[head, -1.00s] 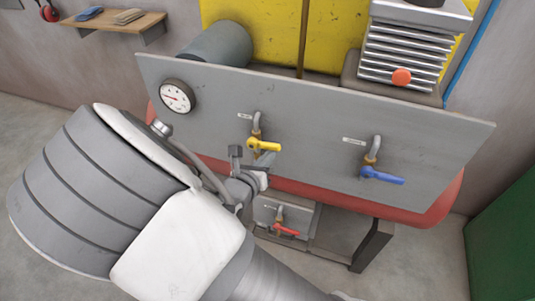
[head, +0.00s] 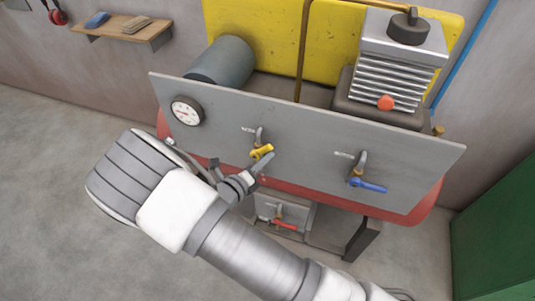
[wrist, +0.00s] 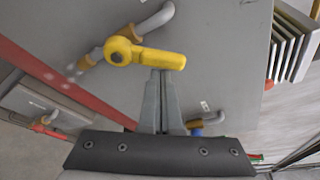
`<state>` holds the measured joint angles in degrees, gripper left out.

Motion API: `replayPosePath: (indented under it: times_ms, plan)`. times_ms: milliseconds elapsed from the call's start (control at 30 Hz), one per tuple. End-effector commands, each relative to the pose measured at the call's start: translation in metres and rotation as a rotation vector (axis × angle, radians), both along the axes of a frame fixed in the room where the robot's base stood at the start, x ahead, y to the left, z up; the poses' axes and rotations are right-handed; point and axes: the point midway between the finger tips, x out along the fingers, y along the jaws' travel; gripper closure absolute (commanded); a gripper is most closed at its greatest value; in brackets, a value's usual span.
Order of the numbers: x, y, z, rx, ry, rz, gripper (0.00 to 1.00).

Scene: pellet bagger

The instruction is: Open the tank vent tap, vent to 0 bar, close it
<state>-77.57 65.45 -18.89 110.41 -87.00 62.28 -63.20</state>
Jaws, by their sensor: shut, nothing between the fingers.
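The grey panel (head: 310,150) carries a tap with a yellow lever (head: 262,151) on a bent pipe and a tap with a blue lever (head: 369,186). A red-levered tap (head: 285,223) sits lower down. I cannot read the labels that name them. A round white gauge (head: 186,111) is at the panel's left; its exact reading is too small to tell. My gripper (head: 268,158) is shut and empty beside the yellow lever. In the wrist view the fingertips (wrist: 160,72) meet the lower edge of the yellow lever (wrist: 155,58), which lies across the pipe's line. Pale specks show near the pipe's end.
A red tank (head: 420,208) lies behind the panel. A finned grey unit with a red-orange knob (head: 386,102) and a grey cylinder (head: 222,62) stand above it. A green cabinet (head: 500,220) is at the right. The floor (head: 60,200) at the left is clear.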

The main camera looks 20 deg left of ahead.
Motion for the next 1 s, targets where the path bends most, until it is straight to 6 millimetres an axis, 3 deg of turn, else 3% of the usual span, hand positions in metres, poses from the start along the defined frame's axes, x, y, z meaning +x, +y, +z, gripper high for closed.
replayPosePath:
  times_ms: [600, 1000]
  plan:
    - [0.002, 0.021, 0.016, -0.501, 0.04, 0.002, 1.0]
    - [0.002, 0.026, 0.019, -0.493, 0.039, 0.002, 1.0]
